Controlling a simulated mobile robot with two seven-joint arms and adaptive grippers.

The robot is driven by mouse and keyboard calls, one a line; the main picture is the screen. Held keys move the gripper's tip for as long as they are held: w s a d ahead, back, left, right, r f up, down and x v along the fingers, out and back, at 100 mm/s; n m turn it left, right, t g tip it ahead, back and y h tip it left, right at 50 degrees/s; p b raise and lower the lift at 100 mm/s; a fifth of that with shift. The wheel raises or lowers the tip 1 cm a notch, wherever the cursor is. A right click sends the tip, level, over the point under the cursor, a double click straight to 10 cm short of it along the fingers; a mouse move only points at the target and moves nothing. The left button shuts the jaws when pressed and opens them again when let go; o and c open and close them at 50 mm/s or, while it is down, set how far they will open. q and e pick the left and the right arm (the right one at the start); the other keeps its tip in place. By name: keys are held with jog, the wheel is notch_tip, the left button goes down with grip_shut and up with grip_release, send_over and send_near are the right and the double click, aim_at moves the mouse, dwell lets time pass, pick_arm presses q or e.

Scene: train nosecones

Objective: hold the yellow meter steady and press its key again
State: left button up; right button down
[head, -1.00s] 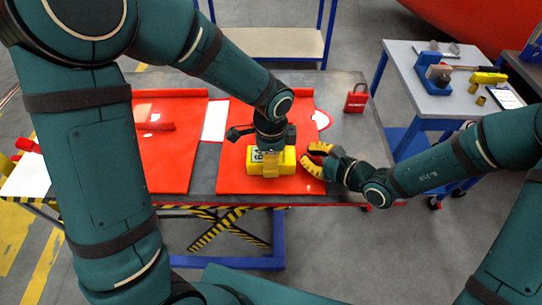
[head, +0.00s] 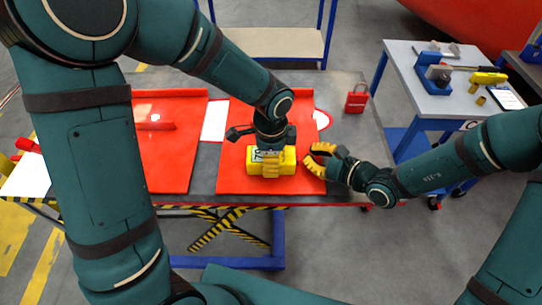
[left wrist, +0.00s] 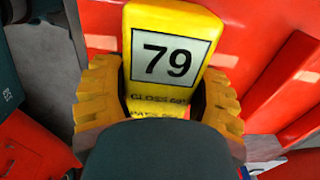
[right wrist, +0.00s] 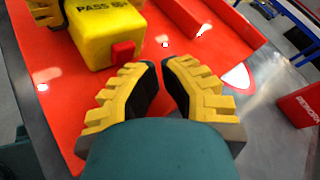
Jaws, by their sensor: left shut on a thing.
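The yellow meter (head: 286,161) lies on the right red panel. In the left wrist view, the meter (left wrist: 172,20) shows a white display reading 79 and dark lettering, partly hidden. My left gripper (left wrist: 158,92) is shut on the meter's body, a finger on each side. In the right wrist view, the meter (right wrist: 98,30) has a red key (right wrist: 123,52) on its near end. My right gripper (right wrist: 161,70) is empty and partly open, with a narrow gap between its tips. It is to the right of the meter, apart from the key.
The red panel (head: 235,175) lies on a grey table (head: 345,135). A second red panel (head: 170,165) is to the left. A red padlock-shaped block (head: 356,100) stands at the table's right. A side table (head: 410,65) with tools is at the far right.

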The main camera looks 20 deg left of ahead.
jog(key=shift+w+d, duration=0.3)
jog(key=shift+d, duration=0.7)
jog(key=shift+w+d, duration=0.25)
jog(key=shift+d, duration=0.7)
jog(key=shift+w+d, duration=0.3)
jog(key=shift+d, duration=0.7)
pick_arm(q)
jog(key=o, duration=1.1)
